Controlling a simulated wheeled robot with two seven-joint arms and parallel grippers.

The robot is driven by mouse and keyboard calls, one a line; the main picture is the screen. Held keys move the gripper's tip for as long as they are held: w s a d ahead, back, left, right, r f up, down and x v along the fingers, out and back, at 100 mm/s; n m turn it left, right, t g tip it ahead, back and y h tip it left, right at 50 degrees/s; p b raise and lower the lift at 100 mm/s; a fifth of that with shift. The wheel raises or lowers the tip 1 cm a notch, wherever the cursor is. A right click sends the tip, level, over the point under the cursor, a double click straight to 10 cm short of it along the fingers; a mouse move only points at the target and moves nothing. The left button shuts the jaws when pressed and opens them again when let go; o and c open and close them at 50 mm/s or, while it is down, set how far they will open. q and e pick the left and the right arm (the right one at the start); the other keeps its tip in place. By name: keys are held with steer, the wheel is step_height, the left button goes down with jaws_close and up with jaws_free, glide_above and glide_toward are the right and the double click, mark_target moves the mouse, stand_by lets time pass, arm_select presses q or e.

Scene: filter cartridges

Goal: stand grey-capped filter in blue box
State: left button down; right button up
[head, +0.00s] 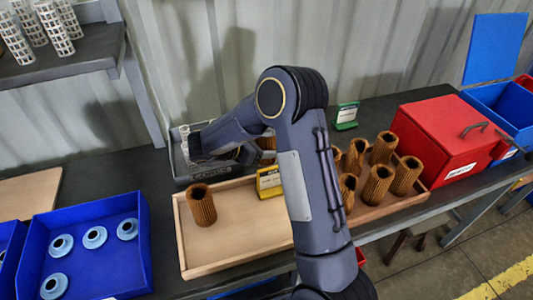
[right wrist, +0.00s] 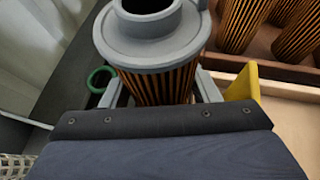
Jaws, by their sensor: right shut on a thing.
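The grey-capped filter (right wrist: 155,84) is in my right gripper (right wrist: 160,92), with a finger on each side of its orange-and-black pleated body. Its wide grey ring cap faces the wrist camera. In the head view the filter (head: 267,143) shows only as a brown patch, mostly hidden by my arm, above the back edge of the wooden tray. A blue box (head: 147,235) at lower left holds several light-blue ring caps. Another blue box (head: 502,112) with a raised blue panel stands at far right. My left gripper is out of view.
A yellow sign (head: 269,182) and green sign (head: 347,115) stand nearby. A grey bin (head: 181,160) is behind. A red box (head: 440,135) stands right. A shelf (head: 70,65) overhangs upper left.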

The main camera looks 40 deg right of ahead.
steer(key=shift+d+f, duration=0.25)
steer(key=shift+f, duration=0.05)
step_height(320, 180, down, 3)
steer(key=shift+d+f, duration=0.1)
steer(key=shift+f, duration=0.05)
steer(key=shift+f, duration=0.15)
steer(key=o, duration=1)
steer(key=shift+o, duration=0.2)
